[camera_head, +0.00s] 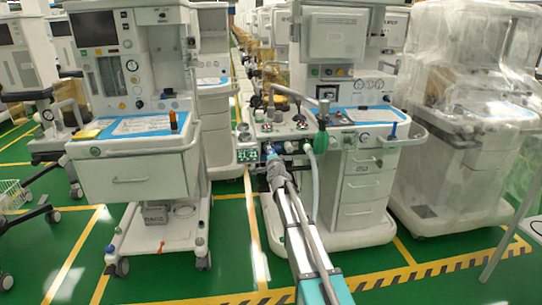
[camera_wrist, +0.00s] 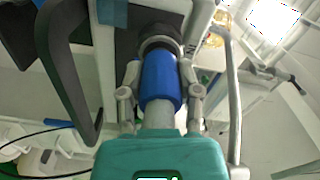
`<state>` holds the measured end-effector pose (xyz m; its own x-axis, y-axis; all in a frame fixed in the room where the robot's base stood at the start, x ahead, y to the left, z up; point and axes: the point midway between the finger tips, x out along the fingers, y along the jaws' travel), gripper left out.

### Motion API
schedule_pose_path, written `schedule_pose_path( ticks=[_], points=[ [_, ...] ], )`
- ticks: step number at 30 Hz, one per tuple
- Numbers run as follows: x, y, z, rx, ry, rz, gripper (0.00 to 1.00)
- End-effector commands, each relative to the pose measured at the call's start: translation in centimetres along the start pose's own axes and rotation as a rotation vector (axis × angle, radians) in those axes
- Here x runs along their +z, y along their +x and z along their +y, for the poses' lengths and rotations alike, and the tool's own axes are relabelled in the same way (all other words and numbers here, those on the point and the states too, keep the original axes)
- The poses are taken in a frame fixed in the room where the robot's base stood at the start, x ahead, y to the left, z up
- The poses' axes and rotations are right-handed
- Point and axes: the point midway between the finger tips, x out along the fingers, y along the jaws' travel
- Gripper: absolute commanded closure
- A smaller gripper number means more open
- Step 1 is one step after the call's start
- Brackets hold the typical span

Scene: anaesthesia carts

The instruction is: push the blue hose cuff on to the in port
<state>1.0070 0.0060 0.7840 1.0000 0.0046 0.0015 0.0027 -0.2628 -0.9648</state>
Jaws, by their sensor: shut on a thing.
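The blue hose cuff (camera_wrist: 161,82) is in the middle of the wrist view, with a pale grey hose (camera_wrist: 160,114) running from its near end. My gripper (camera_wrist: 160,73) is shut on the cuff, one finger on each side. In the head view my gripper (camera_head: 275,172) is at the front of the middle cart, and a bit of the blue cuff (camera_head: 270,152) shows beyond it. A dark round port (camera_wrist: 159,43), seemingly the in port, lies straight beyond the cuff. The cuff's far end appears to meet it; how far it is on, I cannot tell.
A dark curved tube (camera_wrist: 60,70) and a pale rail (camera_wrist: 234,100) flank the gripper. A corrugated hose with a green end (camera_head: 320,142) stands right of my gripper on the middle cart (camera_head: 362,190). Another cart (camera_head: 135,175) stands left; a plastic-covered one (camera_head: 460,150) stands right.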

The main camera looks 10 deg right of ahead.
Motion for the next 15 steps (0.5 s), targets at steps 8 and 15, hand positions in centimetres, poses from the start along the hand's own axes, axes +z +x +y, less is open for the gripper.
schedule_pose_path(
  ticks=[8, 15],
  points=[
    [0.0, 0.55, 0.0, 0.0, 0.0, 0.0, 0.96],
    [-0.01, 0.97, 0.0, 0.0, 0.0, 0.0, 0.96]
  ],
)
